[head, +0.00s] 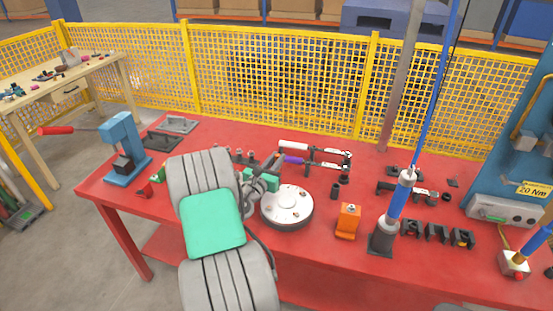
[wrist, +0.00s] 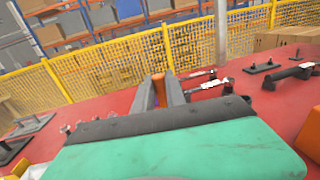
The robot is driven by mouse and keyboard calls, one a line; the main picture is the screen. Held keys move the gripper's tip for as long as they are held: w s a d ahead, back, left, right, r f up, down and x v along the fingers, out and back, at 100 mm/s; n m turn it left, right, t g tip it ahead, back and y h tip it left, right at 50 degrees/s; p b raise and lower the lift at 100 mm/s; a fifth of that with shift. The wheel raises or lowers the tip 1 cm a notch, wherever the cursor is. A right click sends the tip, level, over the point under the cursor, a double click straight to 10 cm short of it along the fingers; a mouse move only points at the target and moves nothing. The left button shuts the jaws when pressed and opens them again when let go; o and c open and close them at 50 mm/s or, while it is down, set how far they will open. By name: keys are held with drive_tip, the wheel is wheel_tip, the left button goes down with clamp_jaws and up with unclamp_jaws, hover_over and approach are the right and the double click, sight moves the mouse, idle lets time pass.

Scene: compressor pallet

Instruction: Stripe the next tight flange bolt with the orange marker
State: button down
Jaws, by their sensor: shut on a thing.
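My gripper (wrist: 168,88) is shut on the orange marker (wrist: 170,86), which shows as an orange strip between the two dark fingers in the wrist view. Bolt tightness and any stripes are too small to tell. The flange does not show in the wrist view.
An orange block (head: 348,221) stands right of the flange on the red table (head: 330,255). A blue-handled tool (head: 396,205) stands upright in a dark holder beyond it. A blue press (head: 124,148) is at the left. Yellow mesh fencing (head: 280,85) runs behind the table.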

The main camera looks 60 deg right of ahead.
drive_tip(key=shift+f+b, duration=0.35)
drive_tip(key=shift+f, duration=0.1)
idle(0.6)
drive_tip(key=shift+r, duration=0.1)
wheel_tip(320, 180, up, 5)
drive_tip(key=p, duration=0.5)
idle(0.4)
